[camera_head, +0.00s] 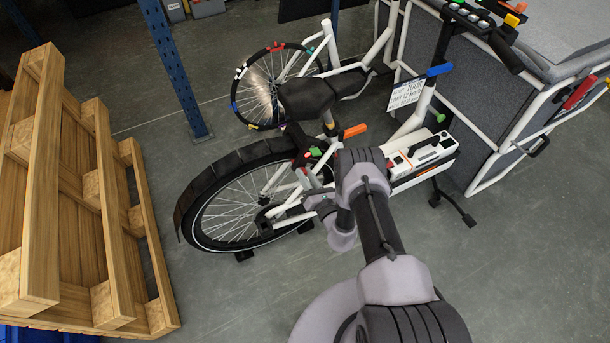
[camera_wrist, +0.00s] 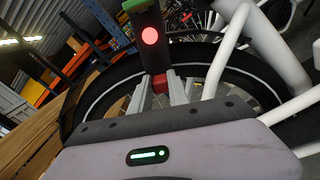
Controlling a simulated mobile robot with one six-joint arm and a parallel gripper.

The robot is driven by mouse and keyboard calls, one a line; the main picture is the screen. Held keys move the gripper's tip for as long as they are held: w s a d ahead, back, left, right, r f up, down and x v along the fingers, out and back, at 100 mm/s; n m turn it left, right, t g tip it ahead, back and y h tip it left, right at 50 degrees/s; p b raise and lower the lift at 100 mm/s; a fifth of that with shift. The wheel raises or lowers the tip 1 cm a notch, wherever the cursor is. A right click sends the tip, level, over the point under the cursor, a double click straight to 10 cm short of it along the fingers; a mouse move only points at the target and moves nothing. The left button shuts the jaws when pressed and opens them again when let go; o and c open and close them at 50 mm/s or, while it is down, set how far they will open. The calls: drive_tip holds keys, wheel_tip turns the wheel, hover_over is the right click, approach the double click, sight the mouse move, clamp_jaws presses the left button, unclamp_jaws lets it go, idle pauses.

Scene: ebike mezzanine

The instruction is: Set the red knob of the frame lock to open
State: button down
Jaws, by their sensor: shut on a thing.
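The white e-bike (camera_head: 400,130) stands with its rear wheel (camera_head: 235,208) towards me. In the wrist view, a dark upright housing (camera_wrist: 150,45) above the rear tyre carries a round red spot and a green top edge. The red knob (camera_wrist: 160,84) sits just below this housing, between my gripper's (camera_wrist: 161,88) two pale fingertips. My gripper is shut on the knob, one finger on each side. In the head view, my gripper (camera_head: 306,178) reaches in by the wheel's upper right side. The knob's exact angle and most of the frame lock are hard to make out.
Wooden pallets (camera_head: 80,200) stand upright to the left of the rear wheel. A blue post (camera_head: 175,70) rises behind. The bike's white battery box (camera_head: 422,155) is right of my arm, and a grey cargo box (camera_head: 530,90) with white rails stands farther right. Grey floor lies open in front.

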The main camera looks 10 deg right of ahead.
sight(305, 159)
drive_tip(key=r, duration=0.1)
drive_tip(key=d+r+p, duration=0.1)
drive_tip(key=r+p, duration=0.1)
drive_tip(key=r, duration=0.1)
drive_tip(key=shift+w+d, duration=0.2)
drive_tip(key=shift+d, duration=0.1)
drive_tip(key=shift+f, duration=0.15)
drive_tip(key=c, duration=1.2)
unclamp_jaws()
drive_tip(key=shift+c, duration=0.2)
drive_tip(key=p+v, duration=0.5)
drive_tip(key=v, duration=1.2)
drive_tip(key=shift+s+p, duration=0.2)
drive_tip(key=shift+p, duration=0.2)
drive_tip(key=shift+d, duration=0.1)
